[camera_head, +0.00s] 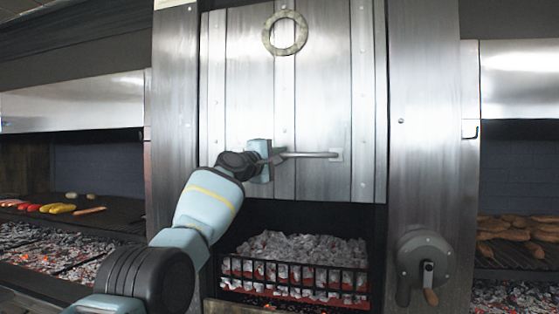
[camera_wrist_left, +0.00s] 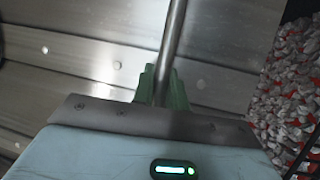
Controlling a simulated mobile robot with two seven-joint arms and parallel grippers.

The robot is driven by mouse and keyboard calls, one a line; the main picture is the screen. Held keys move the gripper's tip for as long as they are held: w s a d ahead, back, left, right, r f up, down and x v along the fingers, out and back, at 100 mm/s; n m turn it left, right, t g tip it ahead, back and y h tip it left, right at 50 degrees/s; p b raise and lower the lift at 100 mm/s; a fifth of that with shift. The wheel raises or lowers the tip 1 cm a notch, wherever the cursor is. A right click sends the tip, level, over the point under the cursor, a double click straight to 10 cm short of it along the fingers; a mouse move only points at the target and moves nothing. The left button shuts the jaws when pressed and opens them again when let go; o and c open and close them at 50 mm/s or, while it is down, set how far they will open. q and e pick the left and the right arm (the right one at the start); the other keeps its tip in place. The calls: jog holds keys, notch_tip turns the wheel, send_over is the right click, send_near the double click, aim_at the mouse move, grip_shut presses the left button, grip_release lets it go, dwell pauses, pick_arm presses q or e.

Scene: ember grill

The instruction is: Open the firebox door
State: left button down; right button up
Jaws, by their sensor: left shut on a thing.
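The firebox door (camera_head: 318,100) is a tall panel of riveted metal plates, raised above the firebox opening. A horizontal bar handle (camera_head: 312,155) crosses its lower part, and the bar also shows in the left wrist view (camera_wrist_left: 175,40). My left gripper (camera_head: 270,158) is shut on the handle near its left end. In the left wrist view its green fingers (camera_wrist_left: 161,88) stand on either side of the bar. Below the door's lower edge, grey and red coals (camera_head: 295,252) lie behind a black grate. My right gripper is in neither view.
A round crank (camera_head: 424,262) with a wooden grip sits on the right metal post. A ring (camera_head: 285,33) is fixed high on the door. Side grills hold vegetables (camera_head: 58,208) at left and browned food (camera_head: 515,230) at right, over coals.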

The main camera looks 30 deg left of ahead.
pick_arm(q)
jog(key=shift+s+r, duration=0.2)
jog(key=shift+r, duration=0.45)
jog(key=c, duration=1.6)
grip_release()
jog(key=shift+o, duration=1)
jog(key=shift+f, duration=0.25)
jog(key=shift+f, duration=0.1)
